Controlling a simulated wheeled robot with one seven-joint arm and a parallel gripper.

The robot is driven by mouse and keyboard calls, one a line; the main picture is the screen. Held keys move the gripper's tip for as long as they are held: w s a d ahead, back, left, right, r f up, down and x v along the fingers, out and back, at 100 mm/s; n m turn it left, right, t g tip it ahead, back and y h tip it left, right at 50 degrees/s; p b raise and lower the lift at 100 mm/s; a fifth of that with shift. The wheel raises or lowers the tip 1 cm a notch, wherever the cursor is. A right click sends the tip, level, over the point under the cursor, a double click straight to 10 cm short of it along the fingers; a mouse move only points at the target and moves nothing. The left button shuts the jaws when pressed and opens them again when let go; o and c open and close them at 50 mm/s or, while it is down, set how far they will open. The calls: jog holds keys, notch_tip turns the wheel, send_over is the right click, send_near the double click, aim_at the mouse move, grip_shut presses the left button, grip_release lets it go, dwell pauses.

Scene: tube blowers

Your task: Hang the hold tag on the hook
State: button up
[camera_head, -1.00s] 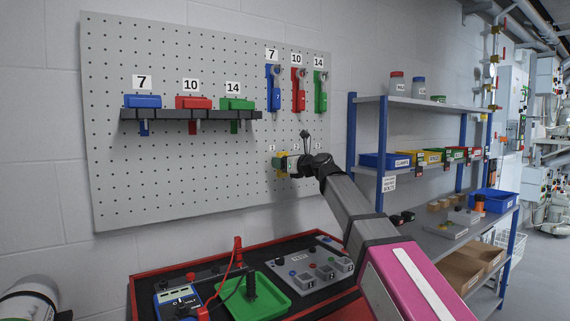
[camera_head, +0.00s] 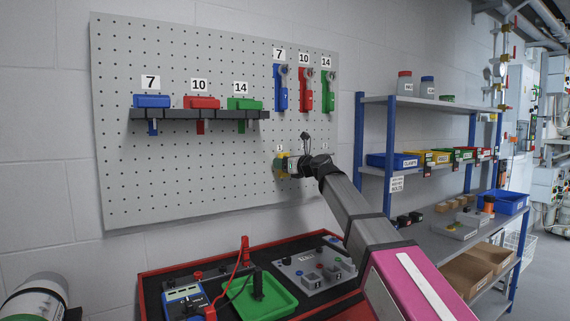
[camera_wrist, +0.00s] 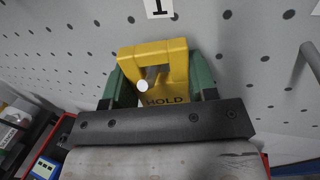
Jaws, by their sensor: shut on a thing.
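The yellow hold tag (camera_wrist: 172,56), a frame with a square opening and the word HOLD, is between the green fingers of my gripper (camera_wrist: 157,88) in the wrist view. My gripper is shut on it. A hook (camera_wrist: 143,86) shows as a rod with a pale round end inside the tag's opening. Whether the tag rests on it cannot be told. In the head view my gripper (camera_head: 284,167) is close to the pegboard, below a small number label, and mostly hides the tag and hook.
The perforated pegboard (camera_head: 180,185) carries blue, red and green tools on a rack and hanging at the upper right. Below is a red-edged bench (camera_head: 150,272) with a meter, green tray and grey panel. A shelf unit (camera_head: 389,150) stands to the right.

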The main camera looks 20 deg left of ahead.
dwell(0.4)
jog(key=o, duration=1)
jog(key=shift+o, duration=0.2)
